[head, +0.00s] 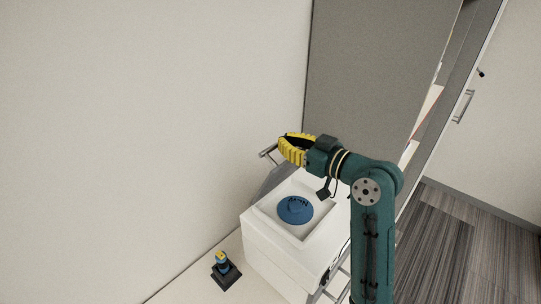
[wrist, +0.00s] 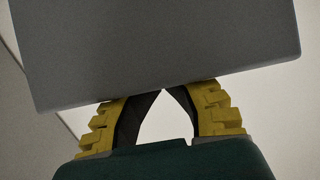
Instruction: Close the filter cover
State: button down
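A white box (head: 275,258) stands on the bench with its top open. A blue round filter (head: 295,210) with dark lettering lies in its recess. The grey cover (head: 272,181) is raised at the box's far left side, with a metal bar handle (head: 267,152) near its top. My gripper (head: 285,145) is at the upper part of the raised cover, beside the handle. In the wrist view, a grey panel (wrist: 160,50), seemingly the cover, hides the tips of my yellow fingers (wrist: 163,92). The fingers converge with nothing visible between them; contact with the cover cannot be told.
A small blue and yellow object on a dark base (head: 225,270) stands on the bench, left of the box. A plain wall (head: 140,130) is at the left. A large grey panel (head: 370,80) rises behind my arm. Striped floor (head: 470,240) lies at the right.

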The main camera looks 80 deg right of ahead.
jog(key=s+f+b, duration=0.1)
jog(key=b, duration=0.1)
jog(key=s+a+f+t+h+b, duration=0.1)
jog(key=b, duration=0.1)
jog(key=shift+s+a+f, duration=0.1)
jog(key=shift+a+f, duration=0.05)
jog(key=s+a+f+t+h+b, duration=0.2)
jog(key=s+a+f+t+b, duration=0.2)
jog(key=b, duration=1.3)
jog(key=shift+s+f+h, duration=0.15)
jog(key=shift+s+h, duration=0.15)
jog(key=shift+s, duration=0.65)
jog(key=shift+s+a+f+b, duration=0.15)
jog(key=shift+f+b, duration=0.05)
jog(key=shift+b, duration=0.55)
